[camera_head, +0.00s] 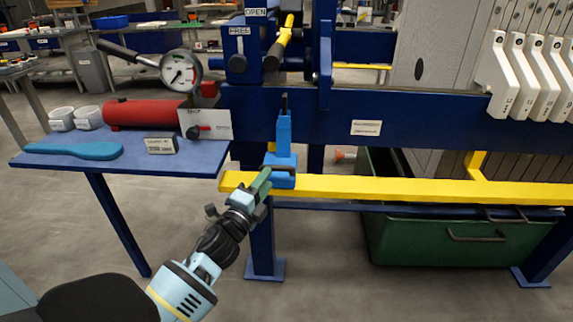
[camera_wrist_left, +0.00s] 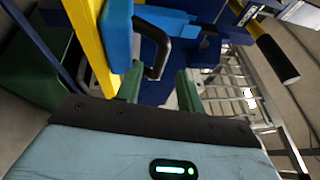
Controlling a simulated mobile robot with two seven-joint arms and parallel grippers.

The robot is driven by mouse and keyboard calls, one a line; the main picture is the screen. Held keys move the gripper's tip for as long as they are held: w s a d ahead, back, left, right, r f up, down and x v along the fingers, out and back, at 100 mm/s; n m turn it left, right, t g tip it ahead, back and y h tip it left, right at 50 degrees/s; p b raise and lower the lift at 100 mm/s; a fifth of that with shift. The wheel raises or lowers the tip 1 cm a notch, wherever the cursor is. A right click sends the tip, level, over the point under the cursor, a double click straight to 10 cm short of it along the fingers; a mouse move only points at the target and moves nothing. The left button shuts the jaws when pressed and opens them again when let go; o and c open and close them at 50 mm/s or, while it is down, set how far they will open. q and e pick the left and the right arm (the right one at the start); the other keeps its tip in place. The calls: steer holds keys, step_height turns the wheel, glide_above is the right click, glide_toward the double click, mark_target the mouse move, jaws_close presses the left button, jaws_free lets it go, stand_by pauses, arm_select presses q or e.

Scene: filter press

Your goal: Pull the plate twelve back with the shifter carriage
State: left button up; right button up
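The blue shifter carriage (camera_head: 284,150) sits on the yellow rail (camera_head: 400,189) near its left end. My left gripper (camera_head: 262,182) is at the carriage's lower front. In the left wrist view its two green fingers (camera_wrist_left: 159,88) are apart, and the carriage's black handle (camera_wrist_left: 160,55) shows in line with the gap between them. I cannot tell whether a finger touches the handle. White plate handles (camera_head: 525,75) stand in a row at the upper right, away from the carriage; their numbers are too small to read surely. My right gripper is not in view.
A blue side table (camera_head: 190,160) at the left holds a red cylinder (camera_head: 143,114), a gauge (camera_head: 181,71) and a blue paddle-shaped tool (camera_head: 75,150). A green bin (camera_head: 465,240) stands below the yellow rail. The rail between the carriage and the plates looks clear.

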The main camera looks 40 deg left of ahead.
mark_target(279, 177)
arm_select(q)
steer(key=shift+x, duration=3.9)
steer(key=shift+f, duration=0.1)
jaws_close()
